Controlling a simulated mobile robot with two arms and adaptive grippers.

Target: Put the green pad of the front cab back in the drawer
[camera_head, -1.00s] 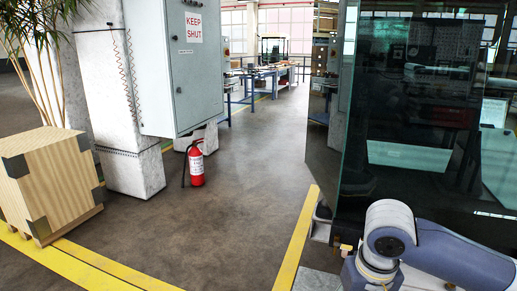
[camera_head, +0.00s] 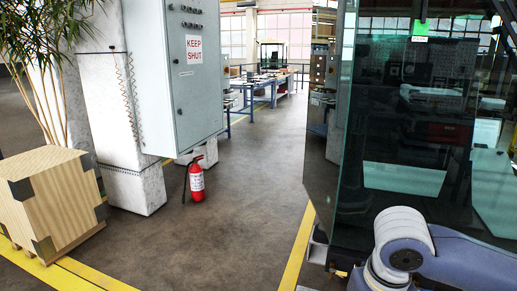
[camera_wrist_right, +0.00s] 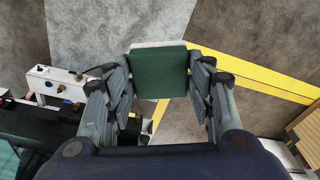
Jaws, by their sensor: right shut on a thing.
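The gripper itself does not show in the head view, where only a part of my right arm is at the bottom right. The cab (camera_head: 410,140) with dark glass stands at the right in the head view. No drawer can be made out. My left gripper is not in view.
A white panel with fittings (camera_wrist_right: 62,84) lies left of the gripper. A wooden crate (camera_head: 55,200), a grey cabinet (camera_head: 190,80) and a fire extinguisher (camera_head: 196,182) stand left. The floor between is clear.

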